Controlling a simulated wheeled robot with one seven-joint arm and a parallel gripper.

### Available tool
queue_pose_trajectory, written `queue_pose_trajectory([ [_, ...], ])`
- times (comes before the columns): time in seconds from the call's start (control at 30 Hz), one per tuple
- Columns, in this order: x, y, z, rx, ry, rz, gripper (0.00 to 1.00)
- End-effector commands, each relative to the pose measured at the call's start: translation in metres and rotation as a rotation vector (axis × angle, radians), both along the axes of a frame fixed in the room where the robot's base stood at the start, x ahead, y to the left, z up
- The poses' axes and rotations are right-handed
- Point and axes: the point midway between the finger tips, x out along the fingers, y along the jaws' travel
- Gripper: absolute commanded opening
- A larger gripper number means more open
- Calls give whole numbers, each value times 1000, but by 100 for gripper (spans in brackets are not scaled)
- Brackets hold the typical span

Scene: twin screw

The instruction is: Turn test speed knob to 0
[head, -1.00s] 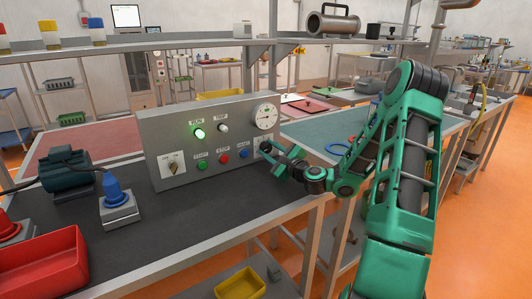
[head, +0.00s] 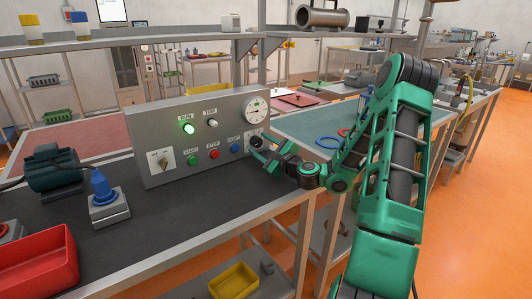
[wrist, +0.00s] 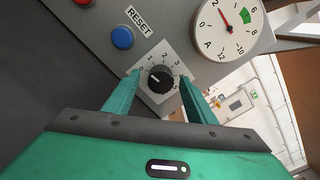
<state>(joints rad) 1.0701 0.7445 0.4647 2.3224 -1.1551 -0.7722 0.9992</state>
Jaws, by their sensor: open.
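The test speed knob (wrist: 161,79) is black and round with a white pointer mark, on a light square plate with a printed number scale. In the wrist view the mark points to the left, toward the low-number side; the exact number is hard to read. My gripper (wrist: 159,82) is open, with one green finger on each side of the knob. Whether the fingers touch it is not clear. In the head view my gripper (head: 262,150) is at the lower right of the grey control panel (head: 160,136), largely covering the knob.
A blue RESET button (wrist: 122,37) and a round gauge (wrist: 229,25) are close to the knob. The green RUN lamp (head: 188,128) is lit. A blue plug (head: 101,187) and a red bin (head: 40,262) are on the bench to the left.

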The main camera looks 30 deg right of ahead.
Motion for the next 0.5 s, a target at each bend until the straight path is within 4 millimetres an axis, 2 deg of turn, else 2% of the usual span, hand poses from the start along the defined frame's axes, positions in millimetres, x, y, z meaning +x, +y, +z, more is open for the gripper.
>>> queue_pose_trajectory([
  [0.3,-59,-4,-1,4,3,-4,51],
  [0.5,-85,-4,-1,2,2,-2,51],
])
